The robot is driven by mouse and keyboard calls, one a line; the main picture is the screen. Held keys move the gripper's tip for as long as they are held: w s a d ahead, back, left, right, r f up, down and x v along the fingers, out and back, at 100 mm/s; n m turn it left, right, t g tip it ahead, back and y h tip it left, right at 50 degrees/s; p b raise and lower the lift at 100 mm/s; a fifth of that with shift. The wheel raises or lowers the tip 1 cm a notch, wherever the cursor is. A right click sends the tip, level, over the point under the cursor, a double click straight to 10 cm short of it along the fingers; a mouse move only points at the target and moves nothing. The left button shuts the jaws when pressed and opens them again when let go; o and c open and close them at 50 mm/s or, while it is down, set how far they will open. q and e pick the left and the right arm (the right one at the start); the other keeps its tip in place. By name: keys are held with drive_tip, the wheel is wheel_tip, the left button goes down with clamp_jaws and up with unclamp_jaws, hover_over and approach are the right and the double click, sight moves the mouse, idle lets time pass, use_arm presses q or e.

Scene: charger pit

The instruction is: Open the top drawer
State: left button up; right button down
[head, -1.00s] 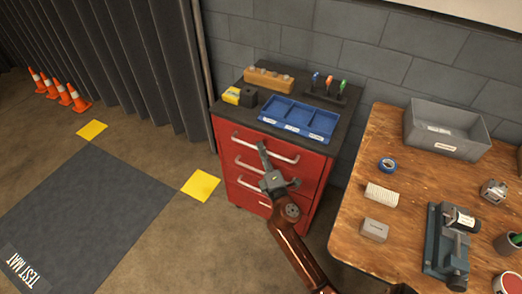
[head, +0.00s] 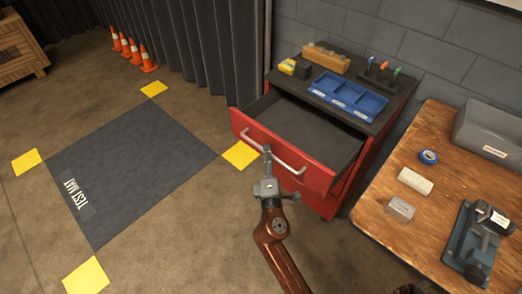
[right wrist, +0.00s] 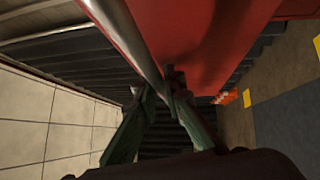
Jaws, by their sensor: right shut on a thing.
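The red tool cabinet (head: 343,196) stands against the wall, and its top drawer (head: 283,156) is pulled well out. The drawer's inside is dark and looks empty. My right gripper (head: 267,152) is shut on the pale bar handle (head: 288,160) at the drawer's front, towards the handle's left part. In the right wrist view, the fingers (right wrist: 165,88) close at the silver handle bar (right wrist: 125,35), beside the red drawer front (right wrist: 200,40). The lower drawers are mostly hidden behind the open one. My left gripper is not in view.
On the cabinet top are a blue tray (head: 346,97), a wooden block (head: 326,58), a yellow item (head: 288,66) and screwdrivers in a rack. A wooden workbench (head: 390,235) stands close on the right. Open floor with a dark mat (head: 130,170) lies left; orange cones (head: 133,50) stand behind.

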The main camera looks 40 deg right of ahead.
drive_tip(key=shift+s+a, duration=0.1)
drive_tip(key=shift+a, duration=0.25)
drive_tip(key=c, duration=2.3)
unclamp_jaws()
drive_tip(key=shift+r, duration=0.1)
